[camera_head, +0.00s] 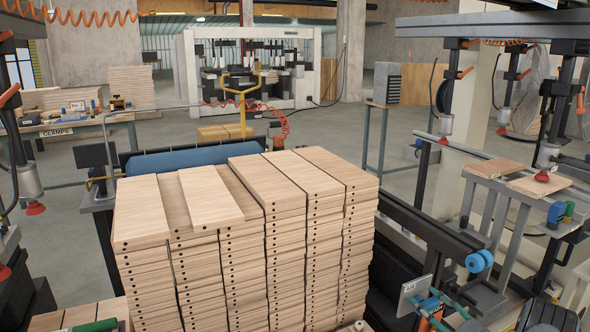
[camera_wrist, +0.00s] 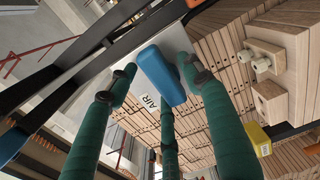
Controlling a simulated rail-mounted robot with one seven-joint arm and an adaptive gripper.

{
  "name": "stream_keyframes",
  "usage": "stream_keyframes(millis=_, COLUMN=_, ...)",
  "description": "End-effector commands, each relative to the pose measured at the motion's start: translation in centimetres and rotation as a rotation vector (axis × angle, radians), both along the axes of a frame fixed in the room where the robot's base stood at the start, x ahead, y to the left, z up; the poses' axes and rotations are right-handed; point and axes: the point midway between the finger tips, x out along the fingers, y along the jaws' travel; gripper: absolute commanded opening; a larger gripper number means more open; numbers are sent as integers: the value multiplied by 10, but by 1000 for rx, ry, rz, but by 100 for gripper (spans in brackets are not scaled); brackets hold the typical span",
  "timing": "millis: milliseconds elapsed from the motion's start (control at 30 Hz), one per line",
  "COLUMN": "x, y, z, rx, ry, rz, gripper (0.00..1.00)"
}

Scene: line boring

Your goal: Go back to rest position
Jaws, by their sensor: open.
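My gripper (camera_wrist: 158,82) shows in the wrist view as several dark green fingers spread apart. It is open. A blue rounded block (camera_wrist: 162,76) lies in line with the space between the fingers, in front of a pale plate; whether any finger touches it I cannot tell. A white label reading AIR (camera_wrist: 150,103) shows just below the block. In the head view, a grey plate with an AIR label (camera_head: 413,295) stands at the lower right with teal parts beside it.
Tall stacks of wooden boards (camera_head: 260,250) fill the middle front of the head view. A bench with boards (camera_head: 540,187) stands at the right, a clamps table (camera_head: 75,128) at the left. Open floor lies beyond.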

Motion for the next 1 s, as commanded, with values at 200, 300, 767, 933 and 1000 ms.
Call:
stream_keyframes(millis=200, x=-1, y=4, z=-4, rx=-260, ry=-121, rz=4, gripper=50)
stream_keyframes(millis=300, x=-2, y=5, z=-3, rx=-360, ry=-168, rz=3, gripper=50)
stream_keyframes(millis=767, x=-3, y=6, z=2, rx=-533, ry=-250, rz=3, gripper=50)
stream_keyframes(millis=933, x=-3, y=6, z=3, rx=-532, ry=-249, rz=3, gripper=50)
stream_keyframes(millis=1000, x=-3, y=6, z=3, rx=-532, ry=-249, rz=4, gripper=50)
